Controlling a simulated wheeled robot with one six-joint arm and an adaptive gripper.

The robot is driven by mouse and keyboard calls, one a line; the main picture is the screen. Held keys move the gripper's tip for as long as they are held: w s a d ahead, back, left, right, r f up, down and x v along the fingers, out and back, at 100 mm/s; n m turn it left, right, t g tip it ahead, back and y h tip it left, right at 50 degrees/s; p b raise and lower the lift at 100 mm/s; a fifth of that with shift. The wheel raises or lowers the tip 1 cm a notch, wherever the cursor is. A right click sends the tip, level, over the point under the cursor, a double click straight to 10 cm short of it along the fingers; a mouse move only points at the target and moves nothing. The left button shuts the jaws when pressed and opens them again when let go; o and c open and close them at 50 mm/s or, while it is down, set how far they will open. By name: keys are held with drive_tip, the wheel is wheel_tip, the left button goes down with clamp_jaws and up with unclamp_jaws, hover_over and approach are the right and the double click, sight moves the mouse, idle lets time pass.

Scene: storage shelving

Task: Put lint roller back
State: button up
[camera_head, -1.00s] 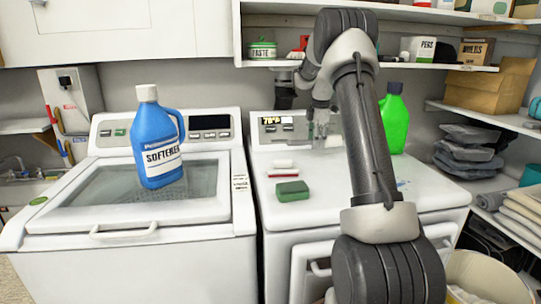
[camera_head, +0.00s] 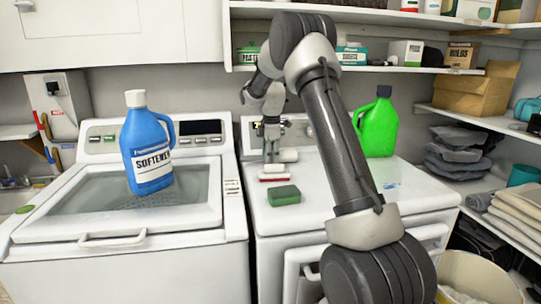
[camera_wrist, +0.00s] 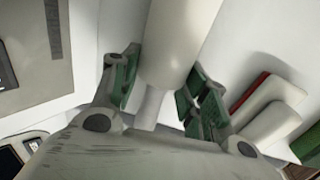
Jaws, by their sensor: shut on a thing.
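The lint roller (camera_wrist: 182,38) is a white cylinder with a narrower handle (camera_wrist: 150,106). In the wrist view it lies between the green pads of my gripper (camera_wrist: 165,92), which is shut on it. In the head view my gripper (camera_head: 271,152) points down over the back left of the dryer top, and the white roller (camera_head: 289,155) shows beside its fingers. Whether the roller touches the dryer top is unclear.
A red-and-white brush-like item (camera_head: 274,173) and a green sponge (camera_head: 284,195) lie just in front of my gripper. A blue softener bottle (camera_head: 147,150) stands on the washer; a green jug (camera_head: 378,128) stands at the dryer's back right. A stocked shelf (camera_head: 390,68) hangs above.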

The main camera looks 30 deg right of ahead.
drive_tip(key=o, duration=1)
drive_tip(key=shift+f, duration=0.1)
wheel_tip(320, 180, up, 12)
drive_tip(key=s, duration=0.2)
drive_tip(key=s+a+r+m+t, duration=0.1)
drive_tip(key=s+a+r+m, duration=0.2)
drive_tip(key=s, duration=0.4)
drive_tip(key=s+a+r+m, duration=0.2)
drive_tip(key=s+r, duration=0.3)
drive_tip(key=s, duration=0.2)
drive_tip(key=s+a+f+m, duration=0.1)
drive_tip(key=s+f+m, duration=0.1)
drive_tip(key=s, duration=0.7)
drive_tip(key=s+a+f+m+t, duration=0.1)
drive_tip(key=s+m, duration=0.3)
drive_tip(key=s, duration=0.5)
drive_tip(key=s+a+f+m, duration=0.1)
drive_tip(key=s+f+m, duration=0.2)
drive_tip(key=s, duration=0.7)
drive_tip(key=shift+a+f+m+t, duration=0.2)
drive_tip(key=shift+a+m+t, duration=0.15)
drive_tip(key=shift+m+t, duration=0.05)
